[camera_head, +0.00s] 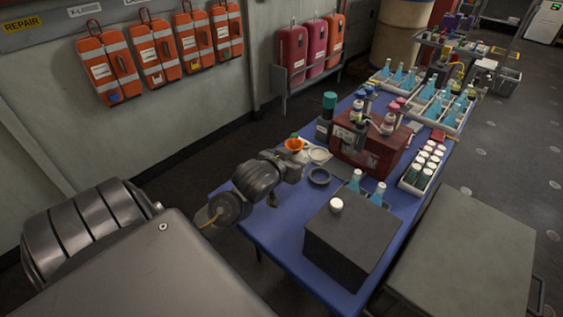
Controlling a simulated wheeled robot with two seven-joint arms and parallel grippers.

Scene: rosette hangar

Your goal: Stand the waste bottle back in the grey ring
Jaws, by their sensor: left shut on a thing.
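The waste bottle appears to be the pale vessel with an orange funnel top (294,145), at the left edge of the blue table. My left gripper (296,168) is beside and just below the funnel, shut on this bottle; the gripper and wrist hide most of its body. The grey ring (319,177) lies on the table just right of my gripper, and its middle looks empty. The bottle is apart from the ring, to its upper left. I cannot tell whether the bottle's base touches the table. My right gripper is not in view.
A white round dish (319,156) lies beside the funnel. A dark red rack (368,148) stands behind the ring. A dark box (352,238) stands in front, with blue flasks (355,181) behind it. Bare blue table (268,228) shows at the front left.

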